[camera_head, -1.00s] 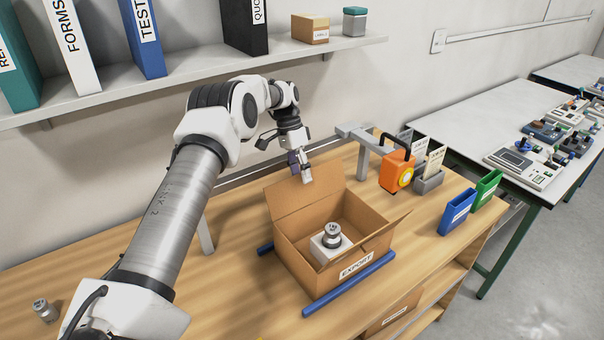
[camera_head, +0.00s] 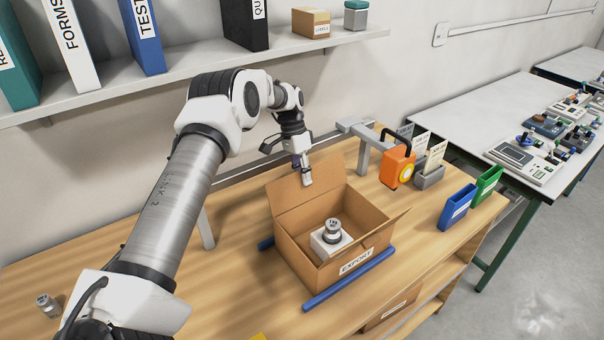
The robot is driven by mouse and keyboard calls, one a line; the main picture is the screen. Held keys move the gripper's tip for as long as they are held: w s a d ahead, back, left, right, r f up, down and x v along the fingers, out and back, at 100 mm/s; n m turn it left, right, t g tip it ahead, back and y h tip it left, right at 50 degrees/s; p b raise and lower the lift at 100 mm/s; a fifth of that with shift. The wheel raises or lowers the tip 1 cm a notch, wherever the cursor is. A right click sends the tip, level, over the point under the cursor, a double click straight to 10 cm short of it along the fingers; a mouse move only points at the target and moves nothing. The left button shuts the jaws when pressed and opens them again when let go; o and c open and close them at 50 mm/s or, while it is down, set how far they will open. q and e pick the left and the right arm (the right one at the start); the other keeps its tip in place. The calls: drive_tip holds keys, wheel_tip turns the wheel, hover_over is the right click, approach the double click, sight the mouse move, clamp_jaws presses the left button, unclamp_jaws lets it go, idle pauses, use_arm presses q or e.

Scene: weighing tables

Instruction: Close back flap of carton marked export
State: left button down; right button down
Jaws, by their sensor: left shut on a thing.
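The open carton marked EXPORT (camera_head: 305,242) stands on the wooden table with its label facing front right. Its back flap (camera_head: 285,198) is raised and leans up behind the opening. My left gripper (camera_head: 305,178) is at the middle of the flap's top edge, shut on it, with one finger over the inner face; the other finger is mostly hidden behind. A round metal weight on a pale block (camera_head: 331,241) sits inside the carton. A side flap (camera_head: 392,222) sticks out at the right. My right gripper is out of view.
Blue bars (camera_head: 350,280) lie along the carton's front and left. Behind it stand a grey post frame (camera_head: 364,155) and an orange device (camera_head: 397,166). Blue (camera_head: 457,206) and green (camera_head: 487,184) bins are at the right. A small weight (camera_head: 47,305) stands far left.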

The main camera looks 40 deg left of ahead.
sight(309, 191)
use_arm(q)
drive_tip(key=shift+s+d+r+y+p, duration=0.15)
drive_tip(key=shift+d+r+y+p, duration=0.35)
drive_tip(key=shift+y+p, duration=0.3)
drive_tip(key=shift+s+d+t+y+p, duration=0.2)
drive_tip(key=shift+d+t+y+p, duration=0.3)
drive_tip(key=shift+d+y+p, duration=0.45)
drive_tip(key=shift+s+d+f+t+y, duration=0.1)
drive_tip(key=shift+d+t+y, duration=0.15)
drive_tip(key=shift+y, duration=0.4)
drive_tip(key=shift+s+d+t+y, duration=0.15)
drive_tip(key=shift+d+y, duration=0.1)
drive_tip(key=shift+y, duration=0.35)
drive_tip(key=shift+w, duration=0.1)
drive_tip(key=c, duration=1)
unclamp_jaws()
drive_tip(key=shift+c, duration=0.2)
drive_tip(key=shift+w+f, duration=0.1)
